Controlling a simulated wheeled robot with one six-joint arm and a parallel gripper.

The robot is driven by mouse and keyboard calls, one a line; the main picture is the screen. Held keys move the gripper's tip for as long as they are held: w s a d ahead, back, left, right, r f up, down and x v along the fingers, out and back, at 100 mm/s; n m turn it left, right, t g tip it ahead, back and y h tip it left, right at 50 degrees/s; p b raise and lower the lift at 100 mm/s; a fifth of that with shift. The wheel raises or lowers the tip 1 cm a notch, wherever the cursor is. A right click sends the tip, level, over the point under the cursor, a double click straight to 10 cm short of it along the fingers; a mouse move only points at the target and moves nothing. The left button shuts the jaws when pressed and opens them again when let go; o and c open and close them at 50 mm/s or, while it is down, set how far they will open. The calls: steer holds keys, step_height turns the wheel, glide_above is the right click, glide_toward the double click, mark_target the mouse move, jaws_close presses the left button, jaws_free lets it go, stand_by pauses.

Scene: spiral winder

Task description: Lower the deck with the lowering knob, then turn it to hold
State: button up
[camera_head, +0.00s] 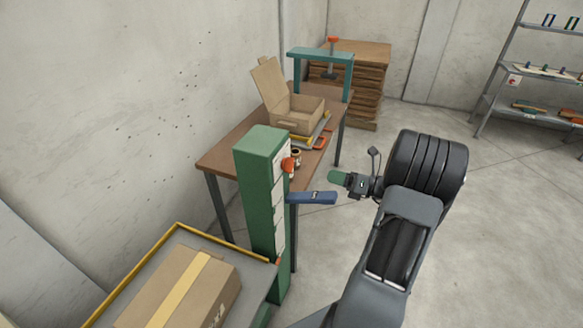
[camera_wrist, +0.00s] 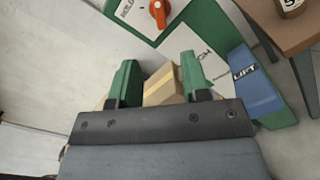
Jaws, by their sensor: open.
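The lowering knob (camera_head: 287,164) is orange and sits high on the face of a green post (camera_head: 262,160). In the wrist view the knob (camera_wrist: 160,12) shows at the top edge, on a white plate with lettering that seems to read HOLD. The deck (camera_head: 150,254) is a grey platform with a yellow edge at lower left, carrying a taped cardboard box (camera_head: 185,290). My gripper (camera_head: 340,178) is open and empty, right of the post and apart from the knob. Its green fingertips (camera_wrist: 158,78) show spread in the wrist view, with the box beyond them.
A blue lever marked LIFT (camera_head: 312,197) sticks out from the post, close to my gripper; it is at right in the wrist view (camera_wrist: 256,82). A brown workbench (camera_head: 225,155) with an open carton (camera_head: 296,113) stands behind. Open floor lies right.

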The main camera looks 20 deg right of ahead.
mark_target(293, 166)
steer(key=p+x, duration=0.1)
steer(key=x, duration=1.1)
steer(key=shift+w+a, duration=0.25)
steer(key=shift+a, duration=0.1)
